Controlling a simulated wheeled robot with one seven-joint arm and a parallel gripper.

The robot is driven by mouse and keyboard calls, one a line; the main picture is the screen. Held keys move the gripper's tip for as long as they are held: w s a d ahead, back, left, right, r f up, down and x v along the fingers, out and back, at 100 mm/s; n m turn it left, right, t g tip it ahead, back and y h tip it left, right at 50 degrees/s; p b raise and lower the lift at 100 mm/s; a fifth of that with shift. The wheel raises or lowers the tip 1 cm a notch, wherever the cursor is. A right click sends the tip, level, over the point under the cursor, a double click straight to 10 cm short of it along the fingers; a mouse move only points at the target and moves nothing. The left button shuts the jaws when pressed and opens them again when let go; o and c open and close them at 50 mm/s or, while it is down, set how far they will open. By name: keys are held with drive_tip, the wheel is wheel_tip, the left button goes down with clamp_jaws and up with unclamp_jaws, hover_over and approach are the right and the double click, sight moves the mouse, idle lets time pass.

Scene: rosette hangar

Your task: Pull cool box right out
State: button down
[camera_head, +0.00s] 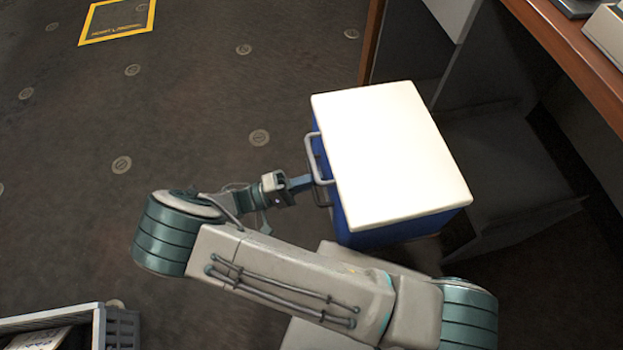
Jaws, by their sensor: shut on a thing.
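The cool box (391,150) is a blue box with a white lid, right of the middle in the head view. A grey handle (313,160) stands out from its left side. My gripper (310,182) reaches it from the left and is shut on this handle; the fingertips are partly hidden by the handle and box. The box is beside the open grey shelf bay under the counter. Its right edge overlaps the bay in the picture, and I cannot tell whether part of it is still inside. Its underside is hidden.
A counter with a reddish-brown edge (575,55) runs along the upper right, above a grey bay (500,160). A grey crate (120,326) stands at the bottom left. A yellow-framed floor marking (117,20) lies at the top left. Dark floor on the left is clear.

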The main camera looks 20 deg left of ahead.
drive_tip(key=shift+d+f, duration=0.1)
drive_tip(key=shift+d, duration=0.05)
drive_tip(key=c, duration=1.6)
unclamp_jaws()
drive_tip(key=shift+c, duration=0.2)
drive_tip(key=p+v, duration=0.1)
drive_tip(key=v, duration=1.3)
drive_tip(key=shift+p, duration=0.35)
drive_tip(key=shift+s, duration=0.1)
